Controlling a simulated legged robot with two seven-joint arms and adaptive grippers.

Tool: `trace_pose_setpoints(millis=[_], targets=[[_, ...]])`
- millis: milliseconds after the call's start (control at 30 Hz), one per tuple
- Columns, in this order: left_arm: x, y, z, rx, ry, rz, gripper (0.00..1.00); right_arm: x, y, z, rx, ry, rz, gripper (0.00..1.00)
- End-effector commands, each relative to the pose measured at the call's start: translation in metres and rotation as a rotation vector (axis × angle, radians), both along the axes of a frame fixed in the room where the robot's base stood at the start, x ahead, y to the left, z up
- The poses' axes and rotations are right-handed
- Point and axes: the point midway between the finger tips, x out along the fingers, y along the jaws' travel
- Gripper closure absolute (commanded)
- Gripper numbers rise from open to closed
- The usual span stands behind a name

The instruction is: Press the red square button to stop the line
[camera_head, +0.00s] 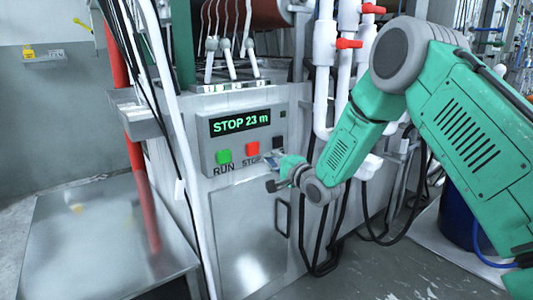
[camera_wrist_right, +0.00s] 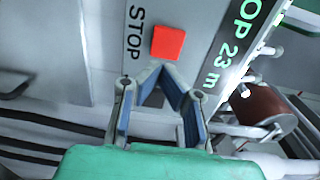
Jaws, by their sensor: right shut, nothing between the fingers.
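The red square button (camera_head: 252,148) sits on the grey control panel, above the word STOP and to the right of the green button (camera_head: 224,157) marked RUN. In the wrist view the red button (camera_wrist_right: 168,43) is fully visible just beyond my fingertips. My right gripper (camera_head: 271,171) is in front of the panel, low and to the right of the red button. In the wrist view the right gripper (camera_wrist_right: 161,70) has its fingers brought together at the tips, with nothing between them. I see no contact with the button. My left gripper is not in view.
A display (camera_head: 240,122) above the buttons reads "STOP 23 m". A dark square part (camera_head: 279,142) is right of the red button. White pipes with red valve handles (camera_head: 348,44) stand to the right. A metal table (camera_head: 92,240) is at lower left.

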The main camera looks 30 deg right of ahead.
Motion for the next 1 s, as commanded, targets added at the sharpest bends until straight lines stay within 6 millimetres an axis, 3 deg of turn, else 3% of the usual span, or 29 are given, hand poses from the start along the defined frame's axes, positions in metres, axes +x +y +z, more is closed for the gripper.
trace_pose_setpoints(millis=[200,400,1000], targets=[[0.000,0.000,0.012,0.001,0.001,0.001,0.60,-0.040,-0.002,0.005,0.002,-0.003,0.000,1.00],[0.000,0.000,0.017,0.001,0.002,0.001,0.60,-0.063,-0.008,0.001,0.003,-0.002,-0.001,1.00],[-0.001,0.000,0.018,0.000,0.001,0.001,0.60,-0.069,-0.006,0.002,0.000,-0.003,0.001,1.00]])
